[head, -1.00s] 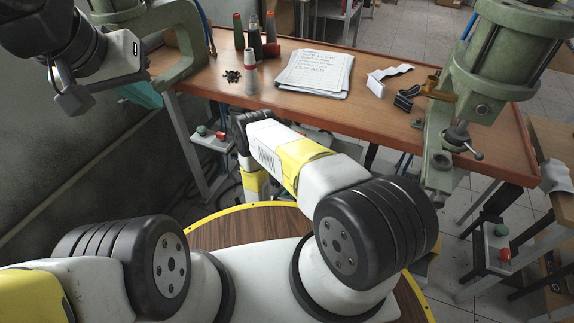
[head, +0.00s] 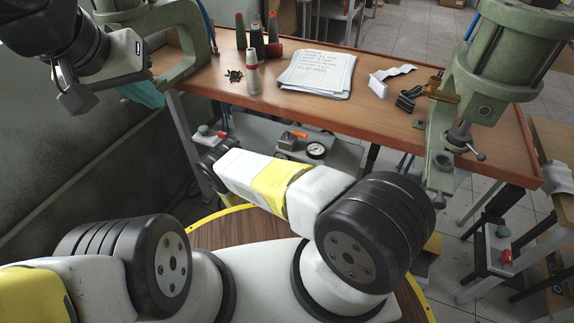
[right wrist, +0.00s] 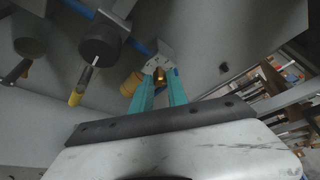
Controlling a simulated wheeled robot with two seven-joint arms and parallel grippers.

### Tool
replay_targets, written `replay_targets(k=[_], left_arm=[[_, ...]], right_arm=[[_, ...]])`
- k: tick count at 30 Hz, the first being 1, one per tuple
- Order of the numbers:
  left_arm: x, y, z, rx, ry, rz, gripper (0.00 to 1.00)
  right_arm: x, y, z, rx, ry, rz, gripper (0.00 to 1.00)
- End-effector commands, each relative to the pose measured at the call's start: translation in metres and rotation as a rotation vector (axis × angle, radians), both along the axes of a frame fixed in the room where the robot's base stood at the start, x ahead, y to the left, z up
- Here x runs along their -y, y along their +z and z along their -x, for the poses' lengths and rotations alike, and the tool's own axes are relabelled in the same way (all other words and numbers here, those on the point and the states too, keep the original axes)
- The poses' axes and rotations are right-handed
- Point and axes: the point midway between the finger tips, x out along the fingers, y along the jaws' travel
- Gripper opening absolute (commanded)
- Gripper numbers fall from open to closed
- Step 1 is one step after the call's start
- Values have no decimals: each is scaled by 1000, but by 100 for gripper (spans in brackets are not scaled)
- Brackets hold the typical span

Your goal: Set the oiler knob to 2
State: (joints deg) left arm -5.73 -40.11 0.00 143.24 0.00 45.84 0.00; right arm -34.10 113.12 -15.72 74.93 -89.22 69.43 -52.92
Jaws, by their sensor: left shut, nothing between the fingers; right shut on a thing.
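In the right wrist view, the two teal fingers of my right gripper (right wrist: 160,80) reach up to a grey block (right wrist: 157,60). They are shut on a small brass-coloured part (right wrist: 160,74) there, which I take to be the oiler knob. Its scale and setting cannot be read. In the head view my right forearm hides this gripper. My left gripper (head: 140,95) is at the upper left of the head view, shut and empty, its teal fingers partly hidden by the wrist, beside a green press frame.
A panel under the wooden bench (head: 400,125) carries a round gauge (head: 316,150) and an orange-red lever (head: 298,134). In the right wrist view a black cylinder (right wrist: 98,45) and a yellow-tipped rod (right wrist: 75,98) are left of the fingers. A green press (head: 500,75) stands at right.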

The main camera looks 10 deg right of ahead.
Motion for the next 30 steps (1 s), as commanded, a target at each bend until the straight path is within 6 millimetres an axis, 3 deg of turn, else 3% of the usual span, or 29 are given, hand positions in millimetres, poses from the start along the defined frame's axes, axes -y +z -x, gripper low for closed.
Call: replay_targets(k=[16,17,19,30], left_arm=[[0,0,0,0,0,0,0],[0,0,0,0,0,0,0],[0,0,0,0,0,0,0],[0,0,0,0,0,0,0]], right_arm=[[-2,0,-1,-13,4,19,0],[-2,0,-1,-13,4,19,25],[-1,0,-1,-13,3,19,39],[-3,0,1,-13,2,20,41]])
